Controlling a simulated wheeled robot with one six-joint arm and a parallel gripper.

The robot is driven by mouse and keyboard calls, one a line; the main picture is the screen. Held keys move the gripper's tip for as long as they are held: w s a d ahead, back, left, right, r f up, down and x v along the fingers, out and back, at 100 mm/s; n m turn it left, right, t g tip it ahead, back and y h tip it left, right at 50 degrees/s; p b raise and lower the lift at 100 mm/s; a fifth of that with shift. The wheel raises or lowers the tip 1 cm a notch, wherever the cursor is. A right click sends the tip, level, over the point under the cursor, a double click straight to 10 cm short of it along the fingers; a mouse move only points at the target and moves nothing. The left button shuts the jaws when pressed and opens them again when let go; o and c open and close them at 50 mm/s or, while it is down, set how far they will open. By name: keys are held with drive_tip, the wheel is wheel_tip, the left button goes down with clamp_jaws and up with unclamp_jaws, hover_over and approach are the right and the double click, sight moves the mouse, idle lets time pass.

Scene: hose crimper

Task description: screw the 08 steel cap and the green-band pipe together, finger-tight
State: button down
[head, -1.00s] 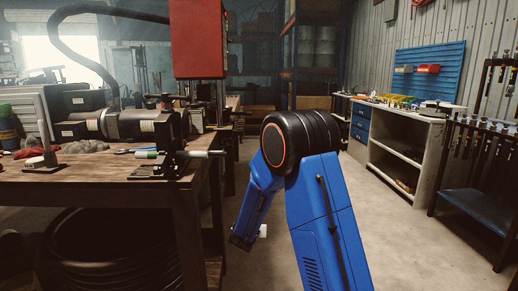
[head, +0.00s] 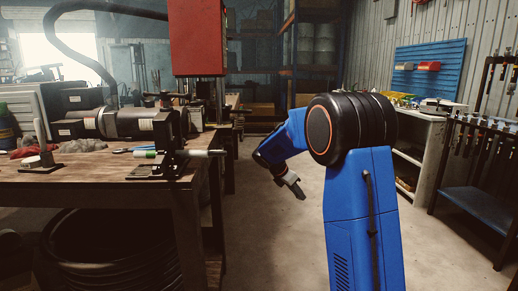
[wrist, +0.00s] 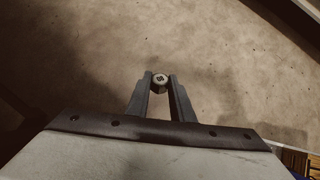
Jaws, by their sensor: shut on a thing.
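My gripper (wrist: 160,88) is shut on a small round steel cap (wrist: 160,78), held between the fingertips with a dark mark on its face; the mark is too small to read. In the head view my gripper (head: 296,188) hangs over the floor, to the right of the workbench, and the cap is too small to make out there. The green-band pipe (head: 203,153) lies level in a dark clamp (head: 160,168) on the bench's near right corner. Its green band (head: 145,154) is at the left and its bare end points right, past the bench edge. Cap and pipe are apart.
The wooden workbench (head: 100,187) carries a motor-like machine (head: 125,122) and a stand (head: 42,158). A red box (head: 198,38) hangs above it. Coiled hose (head: 105,250) lies below. A rack (head: 478,180) stands at the right. The floor between is clear.

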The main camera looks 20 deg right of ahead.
drive_tip(key=s+a+r+m+g+y, duration=0.2)
drive_tip(key=s+a+r+m+y, duration=0.1)
drive_tip(key=s+r+m+y, duration=0.55)
drive_tip(key=s+a+r+n+t+y, duration=0.1)
drive_tip(key=s+a+r, duration=0.1)
drive_tip(key=a+r, duration=0.7)
drive_tip(key=s+a+r+n+y, duration=0.2)
drive_tip(key=a+r, duration=0.7)
drive_tip(key=a, duration=0.1)
drive_tip(key=shift+s+a+t, duration=0.25)
drive_tip(key=shift+s+t, duration=0.1)
drive_tip(key=shift+t, duration=0.05)
drive_tip(key=shift+r+y, duration=0.15)
drive_tip(key=shift+y, duration=0.1)
drive_tip(key=shift+w+a, duration=0.3)
drive_tip(key=shift+a, duration=0.65)
drive_tip(key=shift+w+a, duration=0.35)
drive_tip(key=shift+a, duration=0.55)
drive_tip(key=shift+w+a, duration=0.3)
drive_tip(key=shift+a, duration=0.65)
drive_tip(key=shift+w+a, duration=0.2)
drive_tip(key=shift+a, duration=0.5)
